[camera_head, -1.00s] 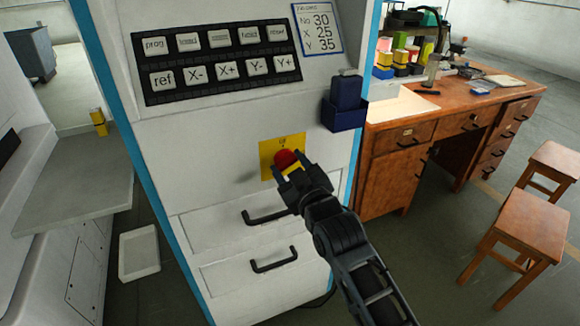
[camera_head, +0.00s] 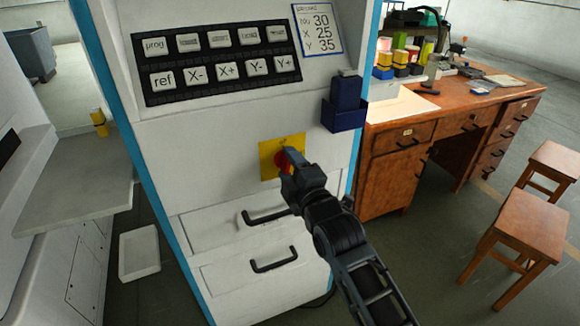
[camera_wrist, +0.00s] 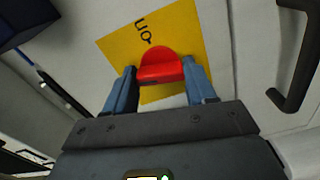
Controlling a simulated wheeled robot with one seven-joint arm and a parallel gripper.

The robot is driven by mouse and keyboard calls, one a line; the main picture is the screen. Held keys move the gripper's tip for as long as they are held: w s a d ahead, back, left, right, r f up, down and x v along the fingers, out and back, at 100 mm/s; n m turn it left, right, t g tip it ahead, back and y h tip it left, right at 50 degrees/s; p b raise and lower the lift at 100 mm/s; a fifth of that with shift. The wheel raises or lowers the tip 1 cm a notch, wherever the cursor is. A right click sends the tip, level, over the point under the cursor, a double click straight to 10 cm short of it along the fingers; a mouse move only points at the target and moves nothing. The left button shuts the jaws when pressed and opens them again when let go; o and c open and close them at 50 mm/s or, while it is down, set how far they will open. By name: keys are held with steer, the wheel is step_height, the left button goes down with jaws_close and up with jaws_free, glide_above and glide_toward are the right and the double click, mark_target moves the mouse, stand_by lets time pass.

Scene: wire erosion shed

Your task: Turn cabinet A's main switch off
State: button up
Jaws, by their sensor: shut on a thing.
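The main switch is a red knob (camera_wrist: 160,66) on a yellow plate (camera_head: 268,150) on the front of the white cabinet (camera_head: 215,190). In the wrist view the plate carries dark lettering, seen turned, that seems to include "on". My gripper (camera_wrist: 160,84) is shut on the red knob, with one finger on each side of it. In the head view my gripper (camera_head: 288,170) covers part of the knob, and a red part shows to its left. I cannot tell for sure which position the knob marks.
Two drawers with dark handles (camera_head: 272,260) lie below the switch. A button panel (camera_head: 218,62) is above. A blue holder (camera_head: 344,116) is at the upper right of the switch. A wooden desk (camera_head: 395,180) and stools (camera_head: 520,222) stand to the right.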

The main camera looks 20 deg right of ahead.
steer(key=shift+n, duration=1.1)
steer(key=o, duration=1)
steer(key=shift+o, duration=0.2)
steer(key=s, duration=0.8)
steer(key=shift+b, duration=0.35)
steer(key=shift+w, duration=0.1)
